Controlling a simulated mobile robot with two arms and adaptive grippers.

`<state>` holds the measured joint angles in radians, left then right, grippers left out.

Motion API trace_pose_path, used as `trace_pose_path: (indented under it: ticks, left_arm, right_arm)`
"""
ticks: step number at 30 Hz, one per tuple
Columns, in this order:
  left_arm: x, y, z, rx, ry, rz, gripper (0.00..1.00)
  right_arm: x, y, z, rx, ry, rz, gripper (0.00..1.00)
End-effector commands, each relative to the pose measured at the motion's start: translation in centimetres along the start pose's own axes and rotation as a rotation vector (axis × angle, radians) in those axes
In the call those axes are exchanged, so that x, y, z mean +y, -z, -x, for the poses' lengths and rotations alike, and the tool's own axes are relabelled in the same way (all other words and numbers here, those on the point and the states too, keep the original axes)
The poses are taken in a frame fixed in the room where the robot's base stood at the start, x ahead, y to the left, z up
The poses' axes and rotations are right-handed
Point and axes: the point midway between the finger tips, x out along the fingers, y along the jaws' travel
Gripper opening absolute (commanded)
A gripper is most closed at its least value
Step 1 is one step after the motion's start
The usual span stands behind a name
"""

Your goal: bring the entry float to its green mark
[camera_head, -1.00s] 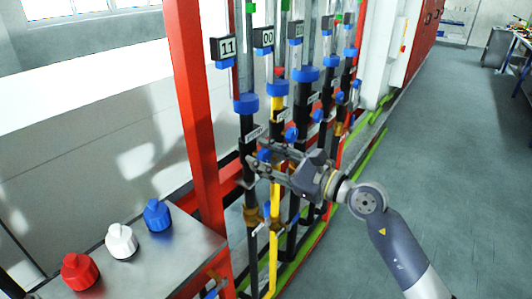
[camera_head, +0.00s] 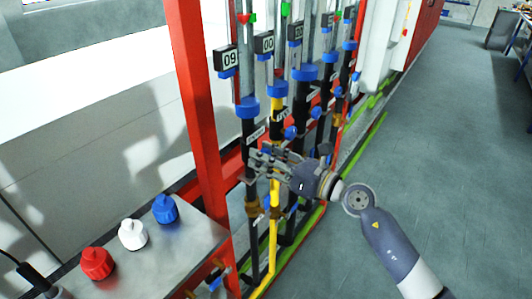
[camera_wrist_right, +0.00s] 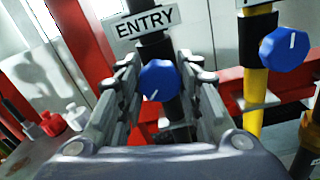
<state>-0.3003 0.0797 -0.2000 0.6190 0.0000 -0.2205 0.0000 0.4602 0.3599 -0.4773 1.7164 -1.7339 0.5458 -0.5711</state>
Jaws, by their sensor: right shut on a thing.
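My right gripper (camera_head: 256,168) is at the leftmost pipe, below the ENTRY label (camera_head: 256,134). In the right wrist view its fingers are shut on the blue entry knob (camera_wrist_right: 159,80), whose white line points a little left of straight down. In the head view the fingers mostly hide that knob. The entry display (camera_head: 227,59) above reads 09.
A second blue knob (camera_wrist_right: 285,48) sits on the yellow pipe just right of the gripper. A red post (camera_head: 197,110) stands left of the pipes. Open floor lies at the right.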

Motion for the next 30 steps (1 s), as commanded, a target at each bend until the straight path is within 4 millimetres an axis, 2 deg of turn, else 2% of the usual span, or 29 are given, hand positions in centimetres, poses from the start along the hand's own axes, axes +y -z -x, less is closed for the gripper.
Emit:
trace_pose_path:
  ticks: [14, 15, 17, 26, 30]
  left_arm:
    - [0.0, 0.04, 0.12, 0.001, 0.0, 0.0, 0.64]
    - [0.0, 0.05, 0.12, 0.001, 0.0, 0.0, 0.64]
    - [0.01, 0.05, 0.12, 0.001, 0.0, 0.0, 0.64]
    - [-0.15, 0.05, 0.13, 0.002, 0.002, 0.0, 0.64]
    - [-0.2, 0.02, 0.13, 0.002, 0.002, 0.0, 0.64]
  right_arm:
    - [-0.01, 0.08, -0.01, 0.001, 0.0, -0.013, 0.09]
    - [-0.01, 0.09, -0.01, 0.001, 0.0, -0.013, 0.42]
    - [-0.01, 0.08, -0.01, 0.001, 0.0, -0.013, 0.54]
    - [-0.01, 0.04, 0.01, 0.0, 0.0, -0.012, 0.54]
    - [-0.12, 0.09, 0.84, 0.001, 0.002, -0.012, 0.54]
